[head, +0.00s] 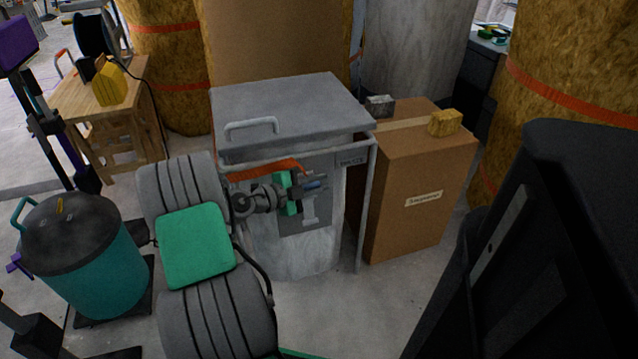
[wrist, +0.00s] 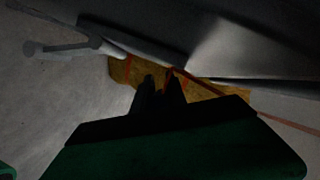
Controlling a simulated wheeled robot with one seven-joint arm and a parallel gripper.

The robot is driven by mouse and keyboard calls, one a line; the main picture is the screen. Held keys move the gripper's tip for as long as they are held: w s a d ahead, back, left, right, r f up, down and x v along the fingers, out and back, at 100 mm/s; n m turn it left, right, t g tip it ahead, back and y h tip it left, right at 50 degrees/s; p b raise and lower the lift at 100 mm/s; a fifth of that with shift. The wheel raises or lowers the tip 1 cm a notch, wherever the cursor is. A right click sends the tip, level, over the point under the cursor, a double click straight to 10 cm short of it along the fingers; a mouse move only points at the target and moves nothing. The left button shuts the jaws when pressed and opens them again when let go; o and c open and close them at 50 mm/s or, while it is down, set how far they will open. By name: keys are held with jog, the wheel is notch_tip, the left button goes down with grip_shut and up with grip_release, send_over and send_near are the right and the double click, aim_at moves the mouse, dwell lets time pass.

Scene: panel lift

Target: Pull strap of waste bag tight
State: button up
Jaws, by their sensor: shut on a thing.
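The waste bag (head: 305,258) is a pale, cloudy bag hanging in a grey metal stand with a lid (head: 290,105). An orange strap (head: 265,168) runs around the upper part of the bag, just below the lid. My gripper (head: 314,184) is in front of the bag's upper part, pointing right in the head view. In the wrist view, my gripper's dark fingers (wrist: 160,88) are close together, with the orange strap (wrist: 170,74) at their tips. They are shut on it. The exact grip is dark and partly hidden by the fingers.
A cardboard box (head: 415,195) stands right of the stand, with a yellow block (head: 445,122) on top. A large black object (head: 550,240) fills the right foreground. A teal bin (head: 90,255) and a wooden workbench (head: 95,105) are at left. Some floor is clear before the box.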

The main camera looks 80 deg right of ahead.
grip_shut()
jog(key=shift+s, duration=0.1)
dwell(0.8)
